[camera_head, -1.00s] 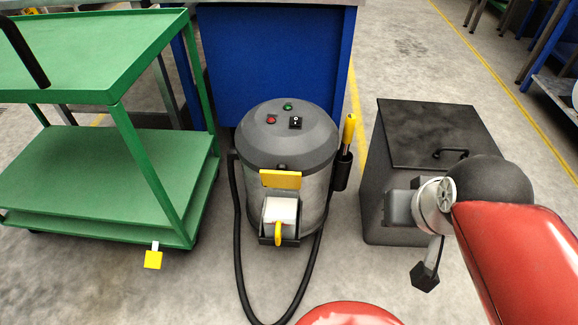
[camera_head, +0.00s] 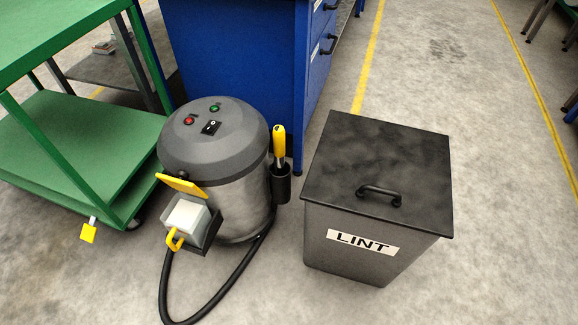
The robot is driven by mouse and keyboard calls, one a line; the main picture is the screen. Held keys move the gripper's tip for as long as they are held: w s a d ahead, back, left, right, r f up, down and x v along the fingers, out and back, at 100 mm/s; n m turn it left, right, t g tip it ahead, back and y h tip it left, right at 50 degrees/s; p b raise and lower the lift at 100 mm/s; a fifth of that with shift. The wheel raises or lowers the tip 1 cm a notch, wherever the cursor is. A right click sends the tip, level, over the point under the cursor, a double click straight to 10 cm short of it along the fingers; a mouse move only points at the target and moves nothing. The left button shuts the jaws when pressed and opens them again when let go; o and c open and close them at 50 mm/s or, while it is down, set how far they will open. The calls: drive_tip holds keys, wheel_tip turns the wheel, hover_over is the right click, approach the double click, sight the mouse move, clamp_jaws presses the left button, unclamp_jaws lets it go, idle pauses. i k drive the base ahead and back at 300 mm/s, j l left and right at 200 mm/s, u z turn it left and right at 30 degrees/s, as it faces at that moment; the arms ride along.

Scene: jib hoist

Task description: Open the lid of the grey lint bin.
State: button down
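The grey lint bin (camera_head: 350,255) stands on the floor right of centre, with a white label reading LINT on its front. Its dark, smudged lid (camera_head: 375,155) lies flat and shut on top. A black bar handle (camera_head: 379,194) sits on the lid near its front edge. My gripper and arm are not in view now, so I cannot see the gripper's state or its distance from the bin.
A grey vacuum (camera_head: 215,150) with a black hose (camera_head: 212,292) stands close to the bin's left. A green cart (camera_head: 80,145) is at far left, and a blue cabinet (camera_head: 235,65) is behind. The floor (camera_head: 510,230) right of the bin is clear.

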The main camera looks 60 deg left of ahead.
sight(399, 175)
drive_tip(key=i+l+z, duration=0.5)
drive_tip(key=i+z, duration=0.15)
drive_tip(key=i, duration=0.15)
drive_tip(key=i+u, duration=0.45)
drive_tip(key=i+l+u, duration=0.1)
drive_tip(key=i+u, duration=0.3)
drive_tip(key=i+j+u, duration=0.1)
drive_tip(key=u, duration=0.4)
drive_tip(key=i+u, duration=0.3)
drive_tip(key=u, duration=0.15)
drive_tip(key=i+u, duration=0.2)
drive_tip(key=u, duration=0.3)
drive_tip(key=i+l+u, duration=0.2)
drive_tip(key=u, duration=0.3)
drive_tip(key=i+l+u, duration=0.15)
drive_tip(key=u, duration=0.3)
drive_tip(key=i+u, duration=0.2)
drive_tip(key=u, duration=0.25)
drive_tip(key=i+u, duration=0.2)
drive_tip(key=u, duration=0.3)
drive_tip(key=i+l+u, duration=0.15)
drive_tip(key=u, duration=0.3)
drive_tip(key=i+l+u, duration=0.1)
drive_tip(key=l+u, duration=0.15)
drive_tip(key=u, duration=0.25)
drive_tip(key=i+l+u, duration=0.15)
drive_tip(key=u, duration=0.3)
drive_tip(key=k+l, duration=0.05)
